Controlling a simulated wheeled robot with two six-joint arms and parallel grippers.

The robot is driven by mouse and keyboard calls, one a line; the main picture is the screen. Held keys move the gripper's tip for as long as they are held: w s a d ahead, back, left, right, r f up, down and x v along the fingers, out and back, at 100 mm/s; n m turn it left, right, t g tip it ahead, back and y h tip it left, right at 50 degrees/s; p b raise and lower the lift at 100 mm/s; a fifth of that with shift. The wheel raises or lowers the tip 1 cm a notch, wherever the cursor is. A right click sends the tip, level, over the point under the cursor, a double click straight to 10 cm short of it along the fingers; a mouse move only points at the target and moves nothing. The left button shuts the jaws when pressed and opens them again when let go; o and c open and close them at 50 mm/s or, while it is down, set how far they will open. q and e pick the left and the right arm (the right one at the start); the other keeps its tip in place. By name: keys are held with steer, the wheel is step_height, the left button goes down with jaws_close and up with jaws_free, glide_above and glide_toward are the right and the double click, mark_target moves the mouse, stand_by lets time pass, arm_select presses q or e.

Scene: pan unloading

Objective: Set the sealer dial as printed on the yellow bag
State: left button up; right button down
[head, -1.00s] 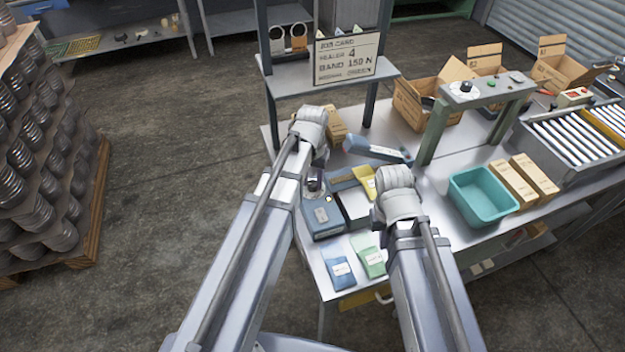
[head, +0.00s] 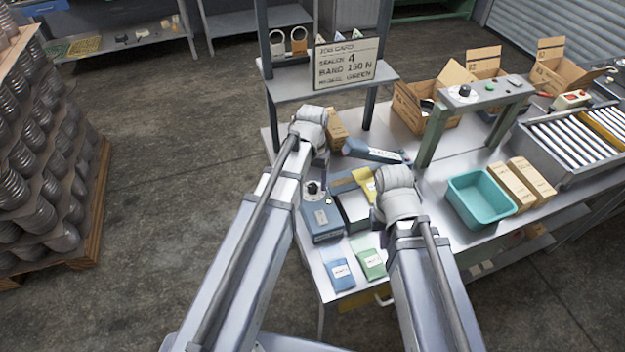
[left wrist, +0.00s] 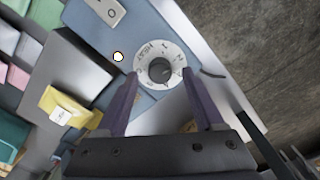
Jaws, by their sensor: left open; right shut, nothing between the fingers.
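The blue sealer (head: 322,222) stands at the table's near left, with a dark knob on a pale round dial (head: 312,188). In the left wrist view the dial (left wrist: 160,68) has marks around its rim; its exact setting is too small to read surely. My left gripper (left wrist: 160,76) is open, its fingertips at either side of the dial, apart from the knob. In the head view my left gripper (head: 320,168) is partly hidden by its wrist. The yellow bag (head: 367,184) lies right of the sealer; its label (left wrist: 61,115) is unreadable. My right gripper (head: 379,194) is shut and empty near the bag.
A job card (head: 346,63) above the shelf reads sealer 4, band 150 N. A blue bag (head: 340,274) and a green bag (head: 371,264) lie in front. A teal bin (head: 482,199), cartons (head: 518,184) and a panel frame with another dial (head: 463,93) stand to the right.

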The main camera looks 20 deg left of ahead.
mark_target(312, 186)
arm_select(q)
step_height(312, 186, up, 6)
steer(key=p, duration=0.5)
steer(key=shift+r+p, duration=0.25)
steer(key=shift+p, duration=0.15)
arm_select(e)
step_height(312, 186, up, 6)
steer(key=shift+r, duration=0.25)
arm_select(q)
steer(key=shift+s+f, duration=0.1)
steer(key=shift+f, duration=0.05)
arm_select(e)
steer(key=shift+s+f, duration=0.1)
